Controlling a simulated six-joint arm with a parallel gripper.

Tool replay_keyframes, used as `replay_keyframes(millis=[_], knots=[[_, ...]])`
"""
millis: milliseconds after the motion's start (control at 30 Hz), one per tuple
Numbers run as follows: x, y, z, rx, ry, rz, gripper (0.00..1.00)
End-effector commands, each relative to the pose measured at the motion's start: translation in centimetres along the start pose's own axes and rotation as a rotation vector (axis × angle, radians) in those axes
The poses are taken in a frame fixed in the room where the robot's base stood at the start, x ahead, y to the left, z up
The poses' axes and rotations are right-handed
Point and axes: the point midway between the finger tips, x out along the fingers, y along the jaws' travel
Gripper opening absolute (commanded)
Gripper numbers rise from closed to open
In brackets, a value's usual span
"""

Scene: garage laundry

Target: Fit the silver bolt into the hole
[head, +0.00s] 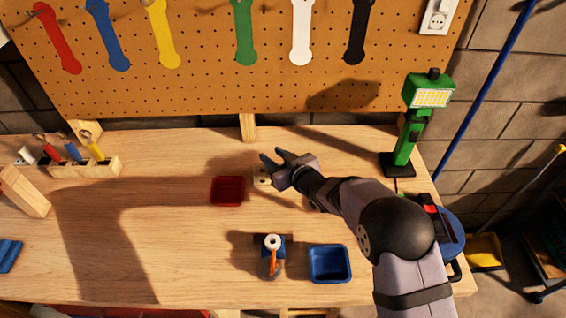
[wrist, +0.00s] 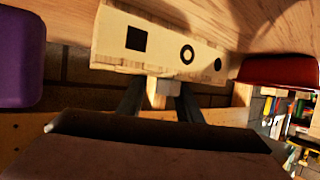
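A pale block (wrist: 165,40) with a row of openings fills the upper middle of the wrist view: a square hole, a round one with a pale ring and pale centre, and a dark one at the right end. In the head view the block (head: 262,176) is mostly hidden behind my gripper (head: 272,155). In the wrist view, a small pale grey piece, seemingly the silver bolt (wrist: 161,93), sits between my fingertips, which look closed on it. It is beside the block's near edge, outside the openings. Its far end is hard to make out.
A red tray (head: 228,190) lies left of the block and a blue tray (head: 330,263) nearer the front. A blue piece with a white ring and orange handle (head: 273,250) stands beside the blue tray. A green lamp (head: 405,140) stands right. A purple object (wrist: 20,60) edges the wrist view.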

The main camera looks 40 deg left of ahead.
Motion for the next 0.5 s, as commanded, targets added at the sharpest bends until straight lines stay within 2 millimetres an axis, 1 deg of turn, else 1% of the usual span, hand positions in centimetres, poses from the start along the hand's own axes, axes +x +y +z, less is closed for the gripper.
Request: replay_keyframes(millis=[33, 300, 500], knots=[[-0.5, -0.6, 1.9, -0.005, -0.036, -0.010, 0.41], [-3.6, -0.1, 1.5, -0.002, -0.027, -0.004, 0.41], [-5.6, 0.2, 1.0, 0.001, -0.019, 0.000, 0.41]])
